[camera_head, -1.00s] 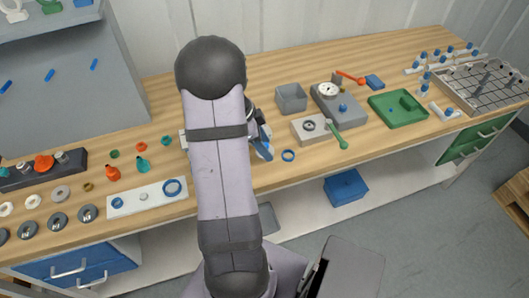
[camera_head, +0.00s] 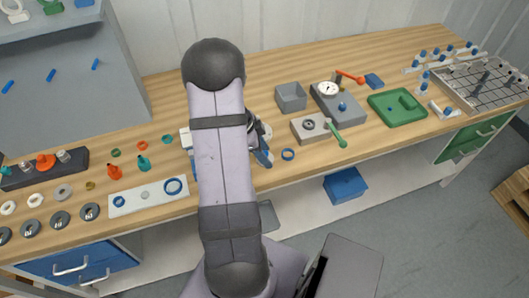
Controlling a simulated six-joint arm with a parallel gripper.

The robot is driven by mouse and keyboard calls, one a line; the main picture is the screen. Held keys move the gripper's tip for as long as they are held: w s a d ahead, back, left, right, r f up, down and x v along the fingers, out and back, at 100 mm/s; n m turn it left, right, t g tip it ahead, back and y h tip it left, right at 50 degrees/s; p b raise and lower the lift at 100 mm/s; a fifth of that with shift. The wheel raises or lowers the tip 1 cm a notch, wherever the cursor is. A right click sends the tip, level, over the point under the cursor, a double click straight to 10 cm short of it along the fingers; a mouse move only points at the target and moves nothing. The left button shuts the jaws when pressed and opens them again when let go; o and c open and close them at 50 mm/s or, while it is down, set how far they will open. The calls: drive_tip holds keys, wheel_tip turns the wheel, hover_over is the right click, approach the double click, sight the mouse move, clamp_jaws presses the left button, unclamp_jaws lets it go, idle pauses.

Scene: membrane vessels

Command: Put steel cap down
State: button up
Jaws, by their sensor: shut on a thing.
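My gripper (camera_head: 264,157) shows only in part, at the right side of my own arm, low over the middle of the bench. Blue finger parts stick out there, and my arm hides most of the rest. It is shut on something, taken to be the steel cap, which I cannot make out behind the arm. A pale fixture (camera_head: 186,139) on the bench shows only its left edge beside the arm. I cannot tell whether the held piece touches anything.
A grey block with a green handle (camera_head: 336,135), a grey bin (camera_head: 291,97), a gauge block (camera_head: 341,106) and a green tray (camera_head: 398,107) stand further right. A white plate (camera_head: 150,197) and several discs (camera_head: 90,212) lie left.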

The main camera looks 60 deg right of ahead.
drive_tip(key=shift+f, duration=0.15)
drive_tip(key=o, duration=1.2)
drive_tip(key=shift+r, duration=0.2)
drive_tip(key=shift+r, duration=0.15)
drive_tip(key=b+v, duration=0.3)
drive_tip(key=v, duration=0.9)
drive_tip(key=shift+a, duration=0.1)
